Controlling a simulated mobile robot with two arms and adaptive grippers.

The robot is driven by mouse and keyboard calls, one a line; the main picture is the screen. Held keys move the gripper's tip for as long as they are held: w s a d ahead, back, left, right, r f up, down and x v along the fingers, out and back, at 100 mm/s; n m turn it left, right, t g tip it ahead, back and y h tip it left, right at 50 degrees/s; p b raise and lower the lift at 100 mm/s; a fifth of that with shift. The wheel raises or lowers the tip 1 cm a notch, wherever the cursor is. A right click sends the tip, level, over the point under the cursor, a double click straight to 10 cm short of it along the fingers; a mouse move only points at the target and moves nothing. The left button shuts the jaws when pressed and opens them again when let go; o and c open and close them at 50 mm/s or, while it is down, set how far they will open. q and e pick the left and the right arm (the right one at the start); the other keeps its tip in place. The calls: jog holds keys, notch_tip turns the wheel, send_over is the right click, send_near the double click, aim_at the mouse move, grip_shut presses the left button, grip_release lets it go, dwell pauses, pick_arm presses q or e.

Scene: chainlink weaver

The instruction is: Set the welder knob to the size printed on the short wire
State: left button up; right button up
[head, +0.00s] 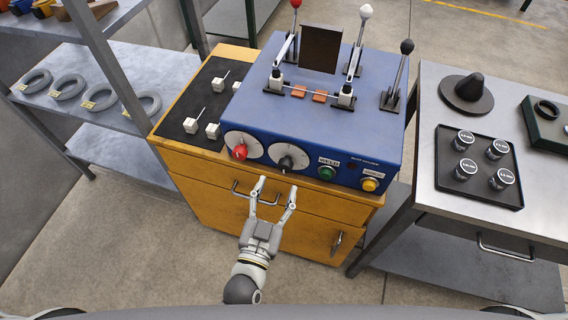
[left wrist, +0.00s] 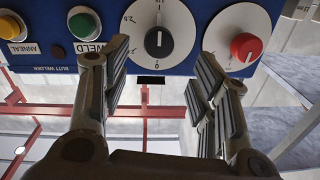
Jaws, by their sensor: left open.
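The blue butt welder (head: 330,130) stands on a yellow cabinet. Its front has a red knob (head: 239,152) on a white dial and a black knob (head: 286,162) on another dial to the right. My left gripper (head: 275,188) is open and empty, just below and in front of the black knob. In the left wrist view, the black knob (left wrist: 158,42) shows beyond and between the open fingers (left wrist: 163,68), apart from them; the red knob (left wrist: 246,47) is to the right. I cannot single out the short wire or read a size on it.
Green (head: 326,173) and yellow (head: 370,184) buttons sit right of the dials. White blocks with thin stubs lie on a black mat (head: 178,123). Tagged grey coils (head: 68,88) lie on the left shelf. A steel table (head: 430,90) at right holds a tray of labelled round pieces.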

aim_at(284, 169)
pick_arm(q)
jog(key=x, duration=0.7)
jog(key=shift+w+d+f+p, duration=0.1)
jog(key=shift+w+d+p, duration=0.1)
jog(key=shift+w+p, duration=0.2)
pick_arm(e)
jog(key=shift+s+d+r, duration=0.2)
jog(key=shift+d+r, duration=0.05)
jog(key=shift+d, duration=0.2)
jog(key=shift+s+d+r, duration=0.2)
jog(key=shift+d+r, duration=0.05)
jog(key=shift+d, duration=0.15)
pick_arm(q)
jog(key=c, duration=1)
jog(key=shift+c, duration=0.2)
pick_arm(e)
jog(key=shift+a, duration=0.4)
